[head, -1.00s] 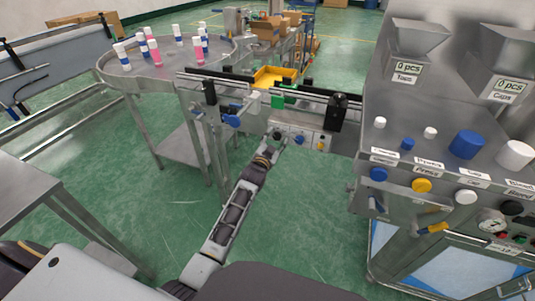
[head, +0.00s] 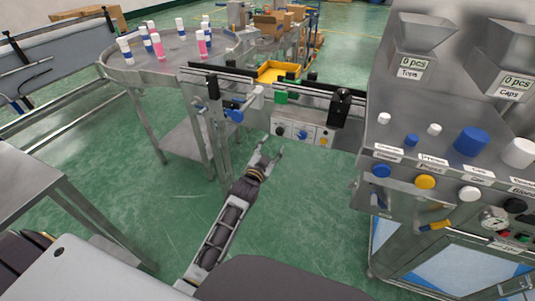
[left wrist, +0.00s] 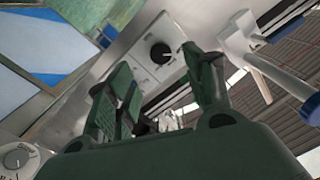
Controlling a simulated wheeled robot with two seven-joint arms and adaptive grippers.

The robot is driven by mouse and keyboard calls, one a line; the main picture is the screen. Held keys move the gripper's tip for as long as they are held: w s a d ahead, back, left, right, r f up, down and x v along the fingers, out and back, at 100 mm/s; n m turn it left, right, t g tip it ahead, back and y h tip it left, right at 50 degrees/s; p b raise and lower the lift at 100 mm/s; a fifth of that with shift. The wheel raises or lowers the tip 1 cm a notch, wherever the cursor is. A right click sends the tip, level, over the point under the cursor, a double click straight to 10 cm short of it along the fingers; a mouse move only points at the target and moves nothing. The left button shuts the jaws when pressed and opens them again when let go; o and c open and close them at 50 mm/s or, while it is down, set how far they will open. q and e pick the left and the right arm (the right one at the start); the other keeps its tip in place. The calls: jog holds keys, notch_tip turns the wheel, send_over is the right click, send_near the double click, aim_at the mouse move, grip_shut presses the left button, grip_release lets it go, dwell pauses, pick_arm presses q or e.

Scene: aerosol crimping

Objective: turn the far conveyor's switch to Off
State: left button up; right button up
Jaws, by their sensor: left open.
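A conveyor (head: 345,131) runs between the round table and the steel machine. Its front control panel (head: 291,138) carries a black knob (head: 280,131), a blue button (head: 302,134) and a yellow button (head: 323,140). My left gripper (head: 270,149) is open and empty, just below and in front of the panel, apart from it. In the left wrist view, the black knob (left wrist: 160,53) shows beyond the open fingers (left wrist: 160,78), with a pale mark on its rim; its setting label is not readable. My right gripper is not in view.
A round steel table (head: 170,68) with several bottles stands at the left. A blue-handled clamp (head: 234,115) sticks out left of the panel. The steel machine (head: 400,160) with knobs and hoppers stands at the right. Open green floor lies below the panel.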

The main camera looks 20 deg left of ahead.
pick_arm(q)
jog(key=shift+s, duration=1.5)
jog(key=shift+a, duration=0.15)
dwell(0.4)
